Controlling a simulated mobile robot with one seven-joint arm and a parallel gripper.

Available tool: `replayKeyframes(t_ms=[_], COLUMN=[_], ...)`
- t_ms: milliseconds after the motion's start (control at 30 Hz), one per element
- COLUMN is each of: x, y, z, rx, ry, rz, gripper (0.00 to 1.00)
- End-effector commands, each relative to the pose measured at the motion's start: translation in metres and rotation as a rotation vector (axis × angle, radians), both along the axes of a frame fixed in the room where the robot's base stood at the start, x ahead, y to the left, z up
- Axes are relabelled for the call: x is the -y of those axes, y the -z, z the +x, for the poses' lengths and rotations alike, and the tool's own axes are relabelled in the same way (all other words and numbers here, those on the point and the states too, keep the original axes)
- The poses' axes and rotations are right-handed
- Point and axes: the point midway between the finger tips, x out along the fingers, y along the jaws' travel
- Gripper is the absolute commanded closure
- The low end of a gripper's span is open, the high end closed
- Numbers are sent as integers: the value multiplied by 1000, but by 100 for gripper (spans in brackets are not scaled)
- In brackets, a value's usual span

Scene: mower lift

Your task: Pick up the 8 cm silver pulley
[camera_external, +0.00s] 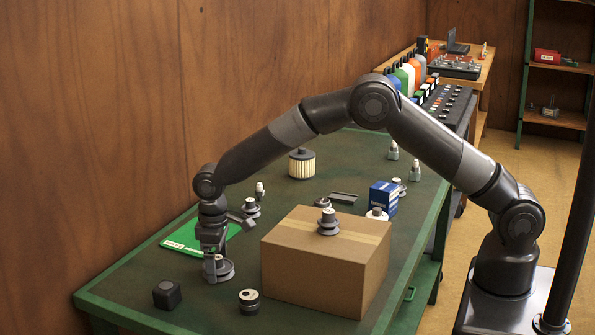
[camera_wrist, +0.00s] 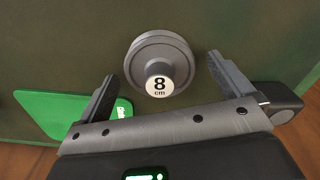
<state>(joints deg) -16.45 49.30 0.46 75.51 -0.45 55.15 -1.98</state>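The silver pulley (camera_external: 219,270) lies on the green table below my gripper in the external view. In the wrist view the pulley (camera_wrist: 160,58) is a grey disc with a grooved rim, and its hub end carries a white label reading "8 cm". My gripper (camera_wrist: 160,78) is open. Its two fingers stand apart on the left and right of the hub, and no contact shows. In the external view my gripper (camera_external: 214,252) points down over the pulley and partly hides it.
A cardboard box (camera_external: 325,265) with another pulley (camera_external: 328,225) on top stands to the right. A black cube (camera_external: 167,294) and a small dark cylinder (camera_external: 249,301) lie in front. A green mat (camera_external: 180,240) lies behind, near more pulleys (camera_external: 251,207) and a filter (camera_external: 302,164).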

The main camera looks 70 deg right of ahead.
Motion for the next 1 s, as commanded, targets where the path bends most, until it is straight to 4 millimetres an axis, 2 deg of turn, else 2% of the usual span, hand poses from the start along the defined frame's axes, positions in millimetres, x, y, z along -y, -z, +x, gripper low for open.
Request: replayKeyframes(t_ms=[67,667,1000], x=[0,0,0], y=[0,0,-4], z=[0,0,0], rx=[0,0,1], ry=[0,0,0], rz=[0,0,0], gripper=[9,58,60])
